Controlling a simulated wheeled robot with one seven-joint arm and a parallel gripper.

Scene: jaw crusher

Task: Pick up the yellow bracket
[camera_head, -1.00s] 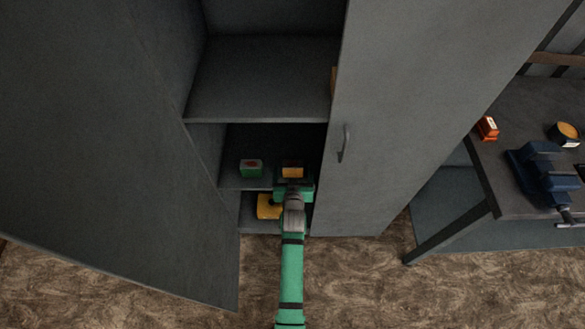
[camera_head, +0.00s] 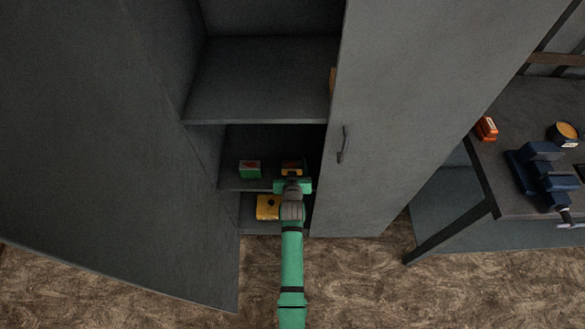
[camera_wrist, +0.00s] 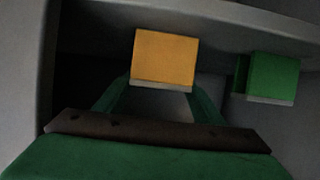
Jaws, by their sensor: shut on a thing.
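In the wrist view the yellow bracket (camera_wrist: 165,56) has a flat yellow face with a pale lower edge. The green fingers of my gripper (camera_wrist: 158,92) reach to its two sides and are shut on it. Their tips are partly hidden behind it. I cannot tell clearly whether it is clear of the shelf.
A green box (camera_head: 250,169) stands to the left on the same shelf. Another yellow item (camera_head: 267,207) lies on the shelf below. The cabinet's open door (camera_head: 120,150) is at left, its closed door (camera_head: 400,130) at right. A workbench (camera_head: 485,175) with a blue vise (camera_head: 545,172) stands far right.

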